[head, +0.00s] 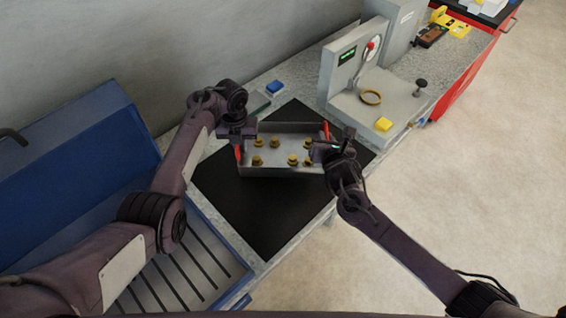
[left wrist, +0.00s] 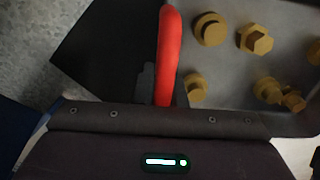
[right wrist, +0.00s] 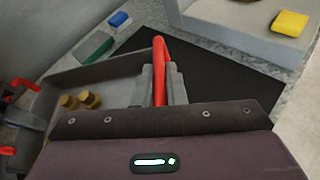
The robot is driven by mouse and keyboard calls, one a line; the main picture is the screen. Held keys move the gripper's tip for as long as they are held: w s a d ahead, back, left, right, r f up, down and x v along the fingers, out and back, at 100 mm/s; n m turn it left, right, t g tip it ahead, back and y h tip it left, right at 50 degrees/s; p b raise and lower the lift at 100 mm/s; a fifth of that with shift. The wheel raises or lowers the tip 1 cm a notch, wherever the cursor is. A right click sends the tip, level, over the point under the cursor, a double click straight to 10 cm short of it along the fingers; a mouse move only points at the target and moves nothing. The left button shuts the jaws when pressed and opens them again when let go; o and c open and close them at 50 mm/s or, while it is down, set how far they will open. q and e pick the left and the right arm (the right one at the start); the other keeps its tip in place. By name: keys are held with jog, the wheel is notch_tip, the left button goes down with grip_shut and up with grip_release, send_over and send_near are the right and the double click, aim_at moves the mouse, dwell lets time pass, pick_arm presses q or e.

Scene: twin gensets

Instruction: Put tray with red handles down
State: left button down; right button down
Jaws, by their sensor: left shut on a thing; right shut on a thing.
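A grey metal tray (head: 282,170) with red handles holds several brass bolts (head: 293,160). It is over the black mat (head: 240,215) on the bench; I cannot tell whether it touches the mat. My left gripper (head: 238,140) is shut on the left red handle (left wrist: 167,55). My right gripper (head: 322,148) is shut on the right red handle (right wrist: 159,70). The gripper bodies hide the lower part of each handle in the wrist views.
A grey test stand (head: 345,75) with a brass ring (head: 371,97) and a yellow block (head: 383,124) is behind right. A blue block (head: 275,87) lies near the wall. A blue cabinet (head: 65,170) is at left. The mat's front part is bare.

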aim_at(243, 156)
pick_arm(q)
jog(key=shift+d+r, duration=0.1)
jog(key=shift+r, duration=0.1)
pick_arm(e)
jog(key=shift+r, duration=0.2)
pick_arm(q)
jog(key=shift+f, duration=0.15)
pick_arm(e)
jog(key=shift+f, duration=0.1)
